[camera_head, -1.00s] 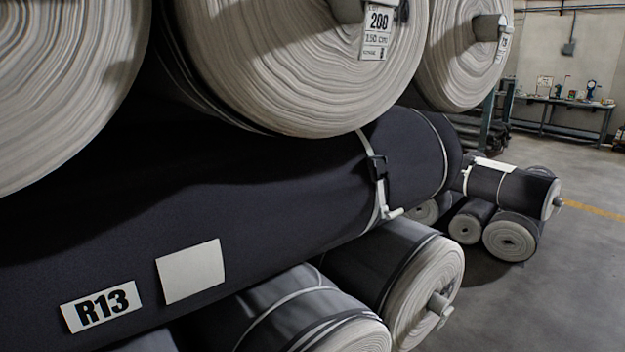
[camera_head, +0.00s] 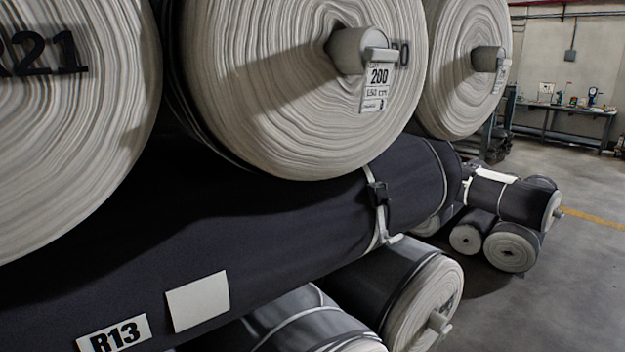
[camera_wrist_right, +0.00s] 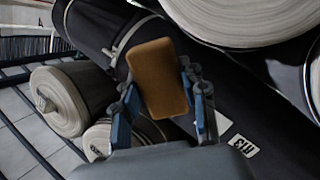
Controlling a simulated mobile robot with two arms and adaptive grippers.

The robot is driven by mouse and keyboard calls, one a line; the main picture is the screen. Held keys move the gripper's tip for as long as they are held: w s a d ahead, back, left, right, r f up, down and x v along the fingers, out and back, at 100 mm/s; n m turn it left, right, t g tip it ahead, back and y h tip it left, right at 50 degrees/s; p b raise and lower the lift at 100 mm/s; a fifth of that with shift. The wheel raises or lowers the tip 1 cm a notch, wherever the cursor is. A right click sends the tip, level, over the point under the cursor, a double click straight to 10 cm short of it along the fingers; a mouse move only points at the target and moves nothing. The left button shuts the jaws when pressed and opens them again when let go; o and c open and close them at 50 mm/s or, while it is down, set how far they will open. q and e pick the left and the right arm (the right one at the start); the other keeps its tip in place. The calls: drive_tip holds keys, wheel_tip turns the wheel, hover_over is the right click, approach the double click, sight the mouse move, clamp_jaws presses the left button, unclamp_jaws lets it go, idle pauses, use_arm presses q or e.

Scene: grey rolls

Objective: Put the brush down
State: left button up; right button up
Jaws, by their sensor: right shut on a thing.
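The brush shows in the right wrist view as a brown, rounded block (camera_wrist_right: 158,78); no bristles can be made out. My right gripper (camera_wrist_right: 158,100) has its blue-padded fingers on either side of the block and is shut on it. The block is held in front of a dark roll marked R13, which shows in the head view (camera_head: 250,235) and behind the gripper in the wrist view. Whether the block touches the roll cannot be told. Neither gripper shows in the head view.
Large pale-ended rolls (camera_head: 300,85) hang over the dark roll, one with a 200 tag (camera_head: 377,85). More rolls (camera_head: 425,310) lie below. A roll pile (camera_head: 512,205) and a workbench (camera_head: 565,120) stand at right. Grey floor (camera_head: 560,290) is clear at lower right.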

drive_tip(key=s+d+r+m+h, duration=0.2)
drive_tip(key=s+d+r+h, duration=0.1)
drive_tip(key=r, duration=0.3)
drive_tip(key=shift+s+d+p, duration=0.15)
drive_tip(key=shift+d+p, duration=0.15)
drive_tip(key=shift+d, duration=0.05)
